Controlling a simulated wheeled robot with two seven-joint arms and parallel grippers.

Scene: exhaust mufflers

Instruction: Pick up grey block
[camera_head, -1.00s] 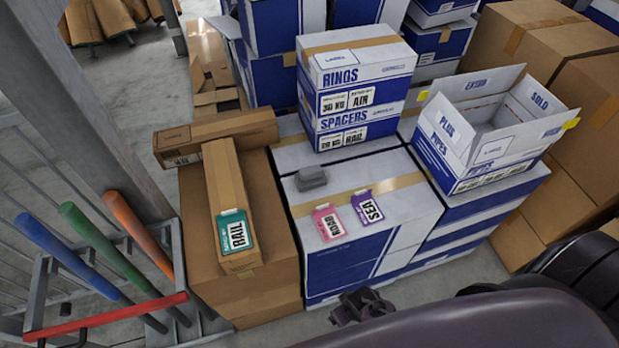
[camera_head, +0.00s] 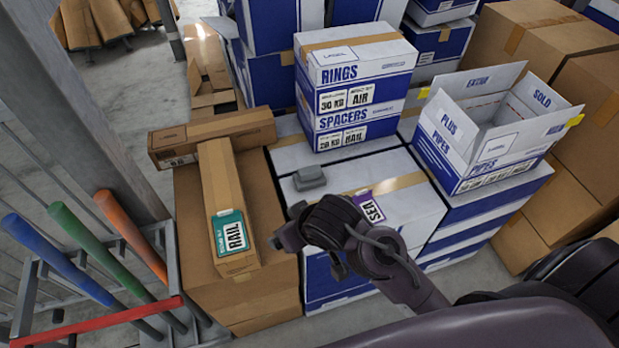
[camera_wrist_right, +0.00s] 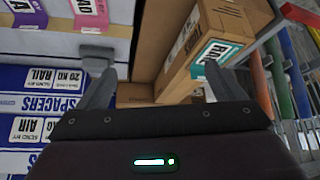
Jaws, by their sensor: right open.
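The grey block (camera_head: 309,178) is a small, low piece lying on top of a white-and-blue box (camera_head: 420,205), near its back left corner. My right gripper (camera_head: 310,240) is in front of the block in the head view, apart from it. In the right wrist view the fingers of my right gripper (camera_wrist_right: 158,77) are spread with nothing between them. There the block (camera_wrist_right: 97,52) shows at upper left, by the tip of the left-hand finger. My left gripper is not in view.
A purple SEA card (camera_head: 370,207) lies on the same box; a pink card (camera_wrist_right: 90,14) shows in the wrist view. Stacked RINGS and SPACERS boxes (camera_head: 356,95) stand behind. A brown carton with a RAIL label (camera_head: 228,205) is at left, an open box (camera_head: 490,140) at right.

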